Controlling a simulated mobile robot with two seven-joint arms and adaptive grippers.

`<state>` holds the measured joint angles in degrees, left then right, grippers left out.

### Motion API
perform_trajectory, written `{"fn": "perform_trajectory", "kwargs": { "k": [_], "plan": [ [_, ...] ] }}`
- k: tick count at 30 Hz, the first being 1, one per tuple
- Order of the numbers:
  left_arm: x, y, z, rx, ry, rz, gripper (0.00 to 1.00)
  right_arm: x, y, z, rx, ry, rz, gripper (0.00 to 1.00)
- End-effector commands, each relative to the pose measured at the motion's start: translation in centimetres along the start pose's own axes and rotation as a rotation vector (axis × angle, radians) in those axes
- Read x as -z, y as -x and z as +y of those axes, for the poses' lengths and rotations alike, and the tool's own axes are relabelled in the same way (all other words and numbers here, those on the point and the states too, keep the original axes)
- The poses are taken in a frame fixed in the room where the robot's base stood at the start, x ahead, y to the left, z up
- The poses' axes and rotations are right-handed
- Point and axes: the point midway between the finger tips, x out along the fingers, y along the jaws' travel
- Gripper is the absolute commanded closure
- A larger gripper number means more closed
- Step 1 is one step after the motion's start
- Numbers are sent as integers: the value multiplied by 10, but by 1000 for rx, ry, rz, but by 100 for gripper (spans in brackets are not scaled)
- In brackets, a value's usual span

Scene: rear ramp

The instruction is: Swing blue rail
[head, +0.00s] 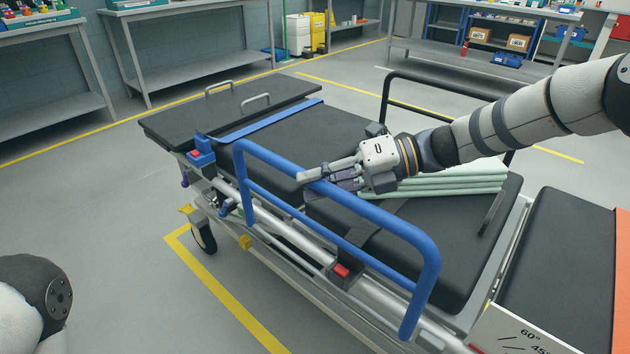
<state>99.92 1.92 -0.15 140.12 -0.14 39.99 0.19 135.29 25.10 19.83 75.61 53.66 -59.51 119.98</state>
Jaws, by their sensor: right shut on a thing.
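The blue rail (398,223) is a bent tube along the near side of a black-padded stretcher (265,157). It stands up, its top bar above the mattress and both ends running down to the side frame. My right gripper (322,184) reaches over the mattress from the right and is shut on the rail's top bar, left of its middle. The fingers partly hide the bar there. My left gripper is out of view; only a piece of my left arm shows at lower left.
A black rail (447,85) stands on the stretcher's far side. A red buckle (342,270) sits near the rail. Another black pad (565,255) is at right. Floor at lower left is clear.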

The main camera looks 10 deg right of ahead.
Motion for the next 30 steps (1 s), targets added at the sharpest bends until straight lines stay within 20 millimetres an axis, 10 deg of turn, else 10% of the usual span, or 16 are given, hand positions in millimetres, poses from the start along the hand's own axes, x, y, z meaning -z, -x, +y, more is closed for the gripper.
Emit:
{"fn": "perform_trajectory", "kwargs": {
  "k": [5, 6, 8, 19, 30],
  "plan": [
    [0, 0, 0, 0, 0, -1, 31, -1, 1, -3, 7, 1, -5, 100],
    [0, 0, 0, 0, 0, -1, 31, -1, 1, -3, 7, 0, -5, 72],
    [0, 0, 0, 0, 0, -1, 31, -1, 1, -3, 7, 0, -4, 60],
    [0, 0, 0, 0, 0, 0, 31, -1, 10, -1, 4, 0, -3, 60],
    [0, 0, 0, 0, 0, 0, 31, 0, 102, -2, 5, 0, -5, 60]
  ]
}}
